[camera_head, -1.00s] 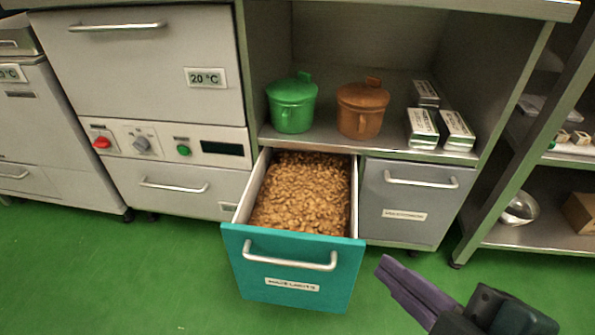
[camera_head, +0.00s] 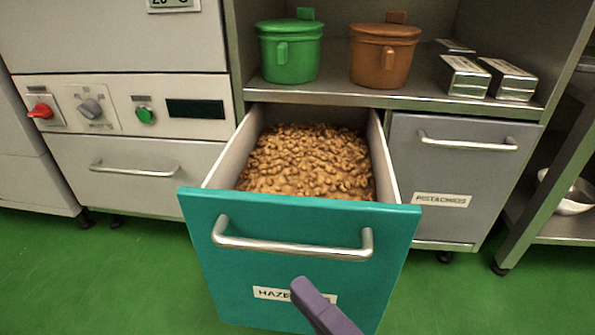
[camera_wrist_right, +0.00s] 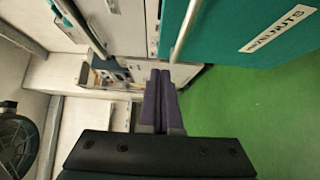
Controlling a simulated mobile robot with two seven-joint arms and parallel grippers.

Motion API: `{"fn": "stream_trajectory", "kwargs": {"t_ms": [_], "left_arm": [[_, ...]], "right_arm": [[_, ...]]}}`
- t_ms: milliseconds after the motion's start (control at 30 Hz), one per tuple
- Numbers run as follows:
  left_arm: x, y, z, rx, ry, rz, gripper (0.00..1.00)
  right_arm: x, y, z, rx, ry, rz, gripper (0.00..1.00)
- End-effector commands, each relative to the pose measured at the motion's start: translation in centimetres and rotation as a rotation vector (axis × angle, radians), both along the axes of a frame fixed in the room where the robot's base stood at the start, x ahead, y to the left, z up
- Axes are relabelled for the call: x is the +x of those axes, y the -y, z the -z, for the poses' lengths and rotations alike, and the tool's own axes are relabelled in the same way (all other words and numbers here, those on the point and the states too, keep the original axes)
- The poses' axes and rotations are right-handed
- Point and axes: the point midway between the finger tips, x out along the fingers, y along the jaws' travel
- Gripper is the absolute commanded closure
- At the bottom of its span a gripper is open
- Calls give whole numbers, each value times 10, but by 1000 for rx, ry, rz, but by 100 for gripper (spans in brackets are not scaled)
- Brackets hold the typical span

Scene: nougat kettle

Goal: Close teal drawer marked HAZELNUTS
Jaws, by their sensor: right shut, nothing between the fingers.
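The teal drawer (camera_head: 300,262) marked HAZELNUTS stands pulled out, full of brown nuts (camera_head: 305,162). It has a metal bar handle (camera_head: 292,246) and a white label, partly covered by my right gripper (camera_head: 302,285). The right gripper's purple fingers are shut and empty, in front of the drawer's lower front in the head view. In the right wrist view, the shut fingers (camera_wrist_right: 160,75) point ahead, with the teal front (camera_wrist_right: 235,30) and its handle (camera_wrist_right: 186,30) at the upper right. I cannot tell whether they touch it. My left gripper is not in view.
A grey PISTACHIOS drawer (camera_head: 455,180) is shut on the right. A green pot (camera_head: 290,52), a brown pot (camera_head: 383,55) and several boxes stand on the shelf above. A control panel (camera_head: 120,107) is at left. Green floor (camera_head: 110,275) is clear in front.

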Motion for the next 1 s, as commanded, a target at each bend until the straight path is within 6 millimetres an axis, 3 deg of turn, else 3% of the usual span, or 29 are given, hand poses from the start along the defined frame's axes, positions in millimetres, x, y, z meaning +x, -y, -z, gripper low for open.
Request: {"fn": "stream_trajectory", "kwargs": {"t_ms": [300,500,1000], "left_arm": [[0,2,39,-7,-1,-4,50],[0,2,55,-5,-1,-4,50],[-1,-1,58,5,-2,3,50]], "right_arm": [[51,-48,4,3,5,-1,100],[79,-45,3,-1,4,0,100],[89,-44,0,1,-2,1,100]]}}
